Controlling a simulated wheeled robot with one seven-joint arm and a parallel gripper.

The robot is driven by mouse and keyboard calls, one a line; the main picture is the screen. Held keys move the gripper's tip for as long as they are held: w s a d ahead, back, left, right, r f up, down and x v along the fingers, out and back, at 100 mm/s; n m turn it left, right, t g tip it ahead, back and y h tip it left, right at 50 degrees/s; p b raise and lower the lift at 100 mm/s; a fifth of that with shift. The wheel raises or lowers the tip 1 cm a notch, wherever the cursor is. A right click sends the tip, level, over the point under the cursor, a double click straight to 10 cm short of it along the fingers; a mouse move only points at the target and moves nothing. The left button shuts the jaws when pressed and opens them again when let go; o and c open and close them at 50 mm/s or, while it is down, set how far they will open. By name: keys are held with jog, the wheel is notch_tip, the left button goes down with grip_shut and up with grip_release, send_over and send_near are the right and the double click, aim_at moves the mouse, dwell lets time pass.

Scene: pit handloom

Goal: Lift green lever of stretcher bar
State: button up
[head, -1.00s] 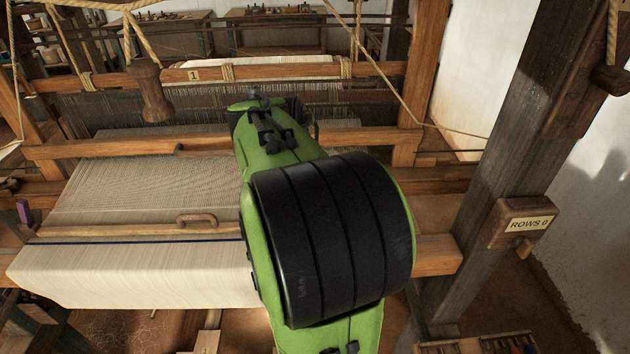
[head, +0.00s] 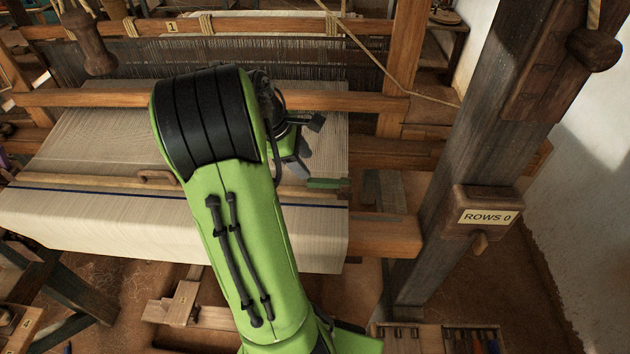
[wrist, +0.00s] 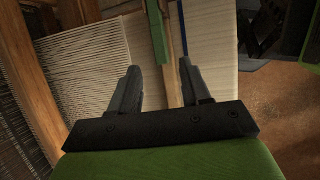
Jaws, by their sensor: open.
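The green lever (head: 328,183) lies at the right end of the wooden stretcher bar (head: 100,181), which spans the cloth just behind a dark blue line. My gripper (head: 311,146) is open above the cloth, near the lever and partly hidden by my arm. In the wrist view, the lever (wrist: 158,32) shows as a green strip coming down from the top edge. Its near end lies between the lines of my two open fingers (wrist: 160,68), over the bar (wrist: 171,75). Nothing is held. I cannot tell how high the fingers are above the lever.
A cross beam (head: 60,98) and the reed (head: 200,55) lie behind. A dark post (head: 455,165) with a "ROWS 0" sign (head: 489,217) stands at right. A rope hangs diagonally behind my gripper.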

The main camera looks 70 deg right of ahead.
aim_at(318, 181)
jog(key=b+x, duration=0.1)
jog(key=x, duration=0.7)
grip_shut()
